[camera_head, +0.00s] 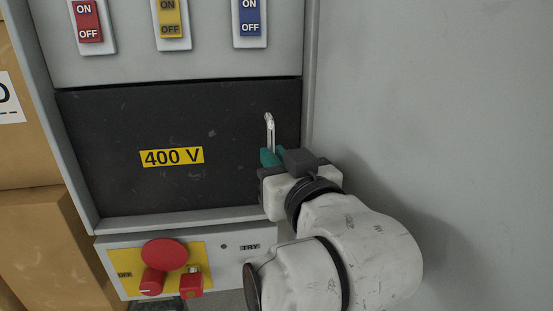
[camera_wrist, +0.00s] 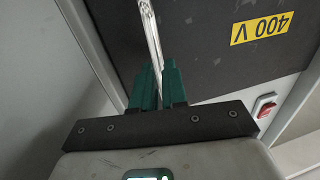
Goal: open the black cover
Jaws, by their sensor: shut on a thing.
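The black cover (camera_head: 105,115) fills the middle of the grey cabinet in the head view and bears a yellow 400 V label. It looks flush in its frame. In the wrist view the black cover (camera_wrist: 205,50) shows upside down. A slim metal handle (camera_head: 269,130) stands upright near the cover's right edge; it also shows in the wrist view (camera_wrist: 150,30). My gripper (camera_head: 270,157) is shut on the lower part of this handle. Its green fingers (camera_wrist: 158,84) are on either side of the bar, and they hide the handle's lower end.
Above the cover are a red switch (camera_head: 89,22), a yellow switch (camera_head: 170,20) and a blue switch (camera_head: 249,18). Below is a panel with a red mushroom button (camera_head: 164,254) and smaller red controls. Cardboard boxes (camera_head: 35,235) stand at left. A plain grey wall (camera_head: 450,90) is at right.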

